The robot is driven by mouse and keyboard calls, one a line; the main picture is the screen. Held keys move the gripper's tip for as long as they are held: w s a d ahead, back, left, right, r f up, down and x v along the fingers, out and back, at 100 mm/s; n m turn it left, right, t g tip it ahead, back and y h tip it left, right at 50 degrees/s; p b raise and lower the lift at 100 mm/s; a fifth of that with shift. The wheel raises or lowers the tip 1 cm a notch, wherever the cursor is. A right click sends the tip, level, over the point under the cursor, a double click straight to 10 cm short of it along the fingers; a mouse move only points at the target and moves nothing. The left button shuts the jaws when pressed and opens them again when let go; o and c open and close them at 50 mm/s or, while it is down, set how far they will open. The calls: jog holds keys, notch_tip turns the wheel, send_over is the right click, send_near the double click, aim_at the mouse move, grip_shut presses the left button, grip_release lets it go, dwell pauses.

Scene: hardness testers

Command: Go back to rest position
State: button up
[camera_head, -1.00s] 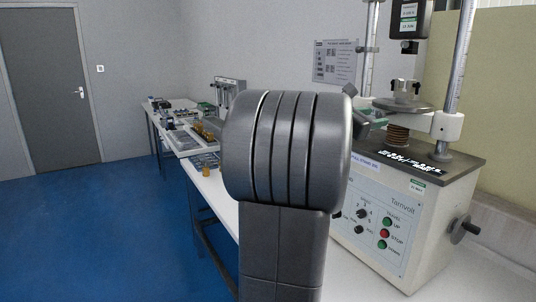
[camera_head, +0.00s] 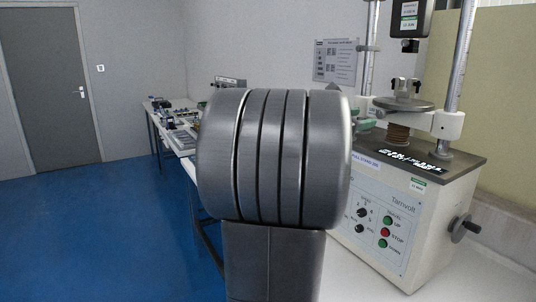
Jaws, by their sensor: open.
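My own arm stands large in the middle of the head view, with a thick grey rounded joint on top of an upright link. My gripper is not visible; the arm's own joint covers the middle of the view. The testing machine (camera_head: 399,225) with its control panel stands to the right of my arm on the white bench. The arm's joint appears in front of the bench, and I see nothing held.
A long bench (camera_head: 155,127) with small parts runs back along the wall, partly hidden by my arm. The blue floor (camera_head: 90,225) at left is clear. A grey door (camera_head: 50,90) is at the far left. A notice (camera_head: 336,62) hangs on the back wall.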

aim_at(379, 115)
jog(key=v, duration=0.7)
jog(key=x, duration=1.3)
jog(key=shift+w+d+f, duration=0.1)
jog(key=shift+d, duration=0.1)
jog(key=shift+f+m+b, duration=0.15)
jog(key=shift+m+b, duration=0.3)
jog(key=shift+m, duration=0.25)
jog(key=shift+a+m+b, duration=0.15)
jog(key=shift+m+b, duration=0.5)
jog(key=shift+m, duration=0.35)
jog(key=m+b, duration=0.3)
jog(key=m, duration=0.3)
jog(key=shift+m, duration=0.4)
jog(key=m+b, duration=0.1)
jog(key=m, duration=0.4)
jog(key=shift+r+b, duration=0.25)
jog(key=shift+b, duration=0.1)
jog(key=m, duration=0.5)
jog(key=shift+r+m, duration=0.1)
jog(key=shift+m, duration=0.2)
